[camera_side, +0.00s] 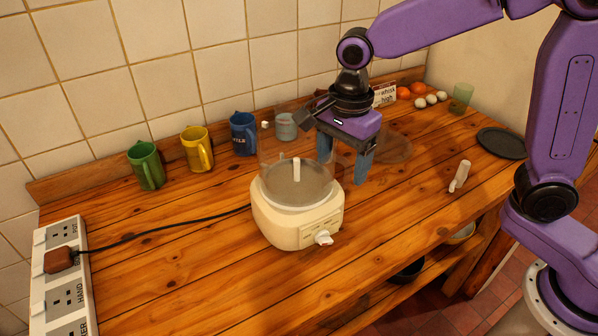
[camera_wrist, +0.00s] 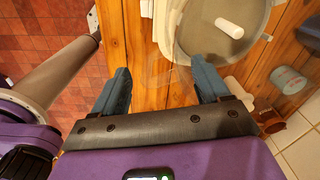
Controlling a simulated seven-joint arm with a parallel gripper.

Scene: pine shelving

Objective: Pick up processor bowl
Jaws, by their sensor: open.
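The clear processor bowl (camera_side: 272,165) sits upright on the cream processor base (camera_side: 290,225), with a white post standing inside it. In the wrist view the bowl (camera_wrist: 185,35) is at the upper right, and its faint clear handle (camera_wrist: 165,75) appears to reach toward the space between my fingers. My gripper (camera_side: 343,168) is open, with its blue fingers pointing down just right of the bowl. In the wrist view my gripper (camera_wrist: 160,68) shows a wide gap and holds nothing. Exact contact with the clear handle is hard to tell.
Green (camera_side: 147,165), yellow (camera_side: 197,148) and blue (camera_side: 243,133) mugs stand along the tiled wall. A clear round item (camera_side: 393,149) lies behind my gripper. A white handled tool (camera_side: 460,176) and a dark plate (camera_side: 502,143) are at right. The front wood is mostly clear.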

